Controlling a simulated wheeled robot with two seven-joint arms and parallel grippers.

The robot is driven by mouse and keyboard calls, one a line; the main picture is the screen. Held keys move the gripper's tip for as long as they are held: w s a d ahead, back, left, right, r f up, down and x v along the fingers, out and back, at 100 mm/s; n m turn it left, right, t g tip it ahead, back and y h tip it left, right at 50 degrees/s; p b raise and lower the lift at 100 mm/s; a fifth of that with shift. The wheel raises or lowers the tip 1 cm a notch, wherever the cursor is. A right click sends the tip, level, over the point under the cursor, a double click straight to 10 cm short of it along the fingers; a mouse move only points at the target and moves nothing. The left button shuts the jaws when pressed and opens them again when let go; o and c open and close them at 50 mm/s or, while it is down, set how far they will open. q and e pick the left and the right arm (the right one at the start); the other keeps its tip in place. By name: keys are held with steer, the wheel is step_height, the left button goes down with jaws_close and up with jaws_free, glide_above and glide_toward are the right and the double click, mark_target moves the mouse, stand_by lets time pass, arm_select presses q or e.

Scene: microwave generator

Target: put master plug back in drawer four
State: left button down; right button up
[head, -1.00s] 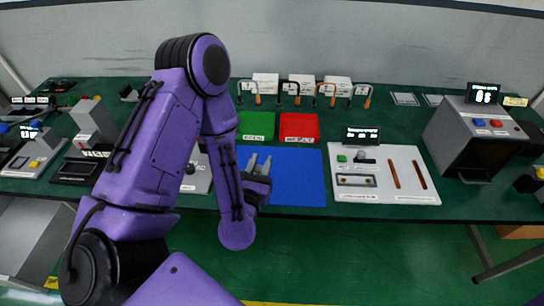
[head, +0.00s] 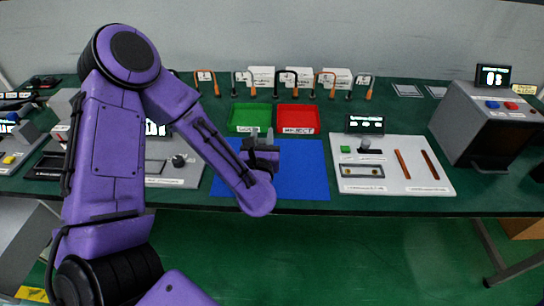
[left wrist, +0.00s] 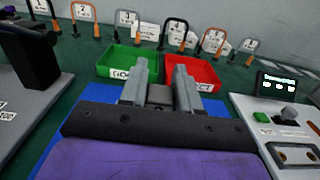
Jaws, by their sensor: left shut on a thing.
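My left gripper (head: 262,137) is over the far part of the blue mat (head: 300,180), with its fingers pointing to the back of the table. In the left wrist view its two grey fingers (left wrist: 160,92) flank a small dark block (left wrist: 160,96), which seems to be the plug; it is mostly hidden by the gripper body. The fingers are shut on it. The green bin (head: 248,117) and the red bin (head: 297,118) stand just beyond the fingertips. My right gripper does not show. I cannot make out a numbered drawer four.
A white panel (head: 435,180) with a small display lies right of the mat. A grey box machine (head: 465,120) stands at the far right. Several padlock-like hooks (head: 286,82) line the back. A grey cabinet (head: 22,225) sits below the table at the left.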

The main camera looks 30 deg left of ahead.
arm_select(q)
steer(key=w+f, duration=0.3)
steer(key=f, duration=0.1)
steer(key=shift+w+d+f+p, duration=0.1)
steer(key=shift+w+d+p, duration=0.15)
steer(key=shift+d+p, duration=0.1)
steer(key=shift+f, duration=1.6)
steer(key=c, duration=0.8)
jaws_free()
